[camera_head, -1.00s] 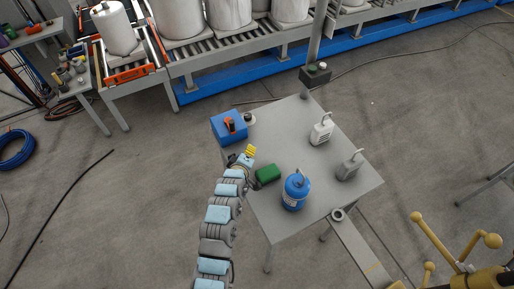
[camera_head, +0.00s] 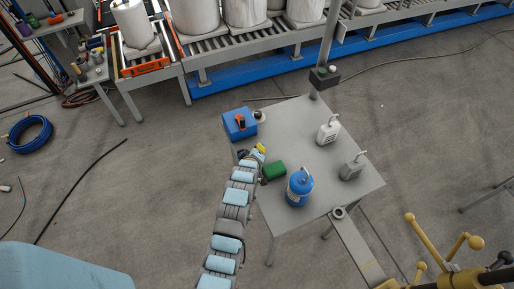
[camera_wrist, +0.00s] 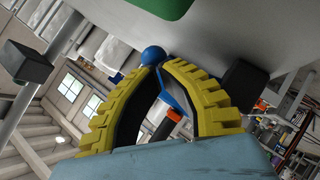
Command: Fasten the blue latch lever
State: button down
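The blue latch lever (camera_wrist: 172,94) shows in the wrist view as a thin blue arm with a round blue ball knob at its end. My gripper (camera_wrist: 161,62) has two ribbed yellow fingers that curve together, with their tips close on either side of the lever at the knob. The gripper looks shut on the lever there. An orange and black part (camera_wrist: 168,125) shows beyond the lever between the fingers. In the head view, my gripper (camera_head: 261,149) is low at the table's left side, beside a green block. The lever cannot be made out in the head view.
A post (camera_head: 324,55) stands at the table's far edge. A conveyor runs behind.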

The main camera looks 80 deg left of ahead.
jog(key=shift+s+d+r, duration=0.1)
jog(key=shift+s, duration=0.2)
jog(key=shift+r, duration=0.1)
jog(key=shift+s+d+r+p, duration=0.15)
jog(key=shift+d+r+p, duration=0.05)
jog(key=shift+d+p, duration=0.1)
jog(key=v, duration=0.2)
jog(key=p+v, duration=0.1)
jog(key=v, duration=0.1)
jog(key=shift+s+d+f, duration=0.15)
jog(key=shift+d+f, duration=0.05)
jog(key=shift+f, duration=0.05)
jog(key=shift+s+d+r, duration=0.3)
jog(key=shift+d+r, duration=0.15)
jog(key=b+v, duration=0.1)
jog(key=v, duration=0.6)
jog(key=shift+s+d+b, duration=0.2)
jog(key=shift+d+b, duration=0.05)
jog(key=shift+b, duration=0.15)
